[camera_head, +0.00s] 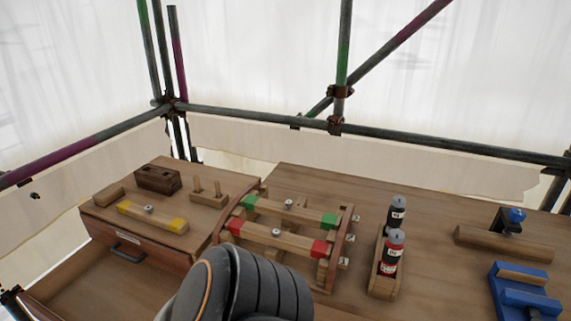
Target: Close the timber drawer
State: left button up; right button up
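A brown timber cabinet stands at the left of the bench, with an upper drawer front (155,262) that has a dark handle (128,250) and lies flush. Below it a timber drawer (95,290) is pulled out toward the lower left, and its interior looks bare where it shows. Its near end is cut off by the picture's edge. A small dark part at the far left edge, by the drawer's outer corner, may be my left gripper; its fingers cannot be made out. My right gripper is not in view.
A dark rounded link of my own arm covers the bottom middle. On the cabinet lie a yellow-ended bar (152,216) and wooden blocks. To the right stand a rack (285,240) with green- and red-ended bars, two bottles (391,256) and a blue fixture (520,292).

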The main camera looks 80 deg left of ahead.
aim_at(94, 283)
jog(key=u, duration=4.25)
